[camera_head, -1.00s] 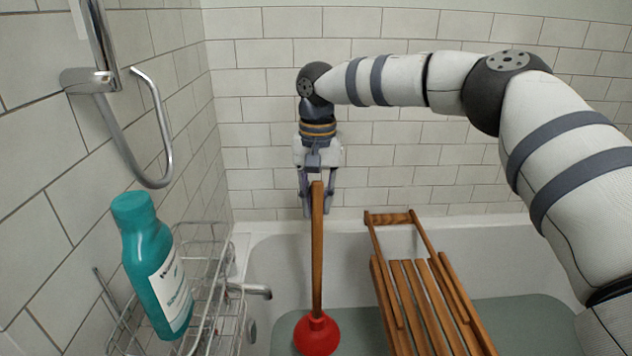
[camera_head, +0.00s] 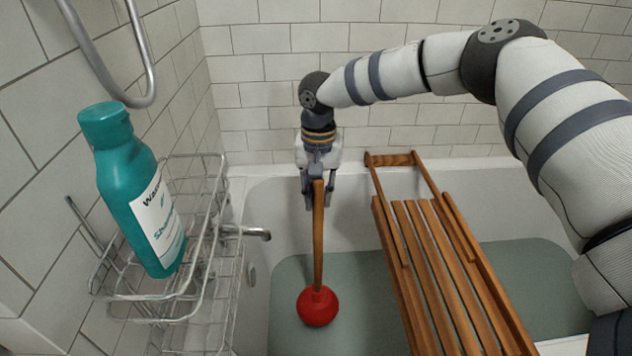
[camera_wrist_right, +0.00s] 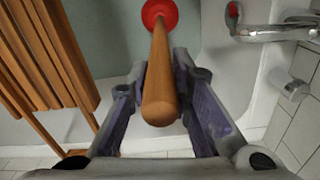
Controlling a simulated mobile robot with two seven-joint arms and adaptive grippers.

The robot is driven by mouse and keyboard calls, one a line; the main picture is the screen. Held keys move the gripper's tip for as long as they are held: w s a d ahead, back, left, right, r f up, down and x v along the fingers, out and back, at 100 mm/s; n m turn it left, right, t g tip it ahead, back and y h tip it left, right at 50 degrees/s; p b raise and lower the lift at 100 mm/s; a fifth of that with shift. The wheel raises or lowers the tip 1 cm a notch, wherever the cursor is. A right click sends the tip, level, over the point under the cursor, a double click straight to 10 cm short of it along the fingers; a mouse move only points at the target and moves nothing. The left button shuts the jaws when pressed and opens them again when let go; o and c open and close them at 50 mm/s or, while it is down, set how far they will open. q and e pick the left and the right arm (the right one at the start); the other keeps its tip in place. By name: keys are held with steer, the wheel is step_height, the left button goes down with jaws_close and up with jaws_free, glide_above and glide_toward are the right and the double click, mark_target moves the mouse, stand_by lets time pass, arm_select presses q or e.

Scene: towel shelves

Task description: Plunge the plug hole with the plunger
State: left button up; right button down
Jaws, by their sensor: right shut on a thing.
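The plunger has a red rubber cup (camera_head: 317,306) and a long wooden handle (camera_head: 318,240). My right gripper (camera_head: 318,200) is shut on the upper end of the handle. The plunger hangs nearly upright, cup down, over the grey-green bottom of the bathtub (camera_head: 285,200). I cannot tell whether the cup touches the tub bottom. In the right wrist view the handle (camera_wrist_right: 160,90) lies between the two fingers, with the red cup (camera_wrist_right: 160,12) beyond. The plug hole is not visible. My left gripper is not in view.
A slatted wooden bath rack (camera_head: 440,250) lies across the tub right of the plunger. A chrome tap (camera_head: 250,232) is on the left, beside a wire caddy (camera_head: 190,300) holding a teal shampoo bottle (camera_head: 135,190). Tiled walls stand left and behind.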

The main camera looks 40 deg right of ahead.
mark_target(318, 223)
step_height(318, 223, down, 9)
steer(key=b, duration=0.3)
steer(key=shift+r+b, duration=0.1)
steer(key=shift+b, duration=0.3)
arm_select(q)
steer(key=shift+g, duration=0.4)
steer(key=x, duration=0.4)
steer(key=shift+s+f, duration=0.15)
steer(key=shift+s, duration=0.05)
arm_select(e)
steer(key=c, duration=2)
jaws_free()
jaws_close()
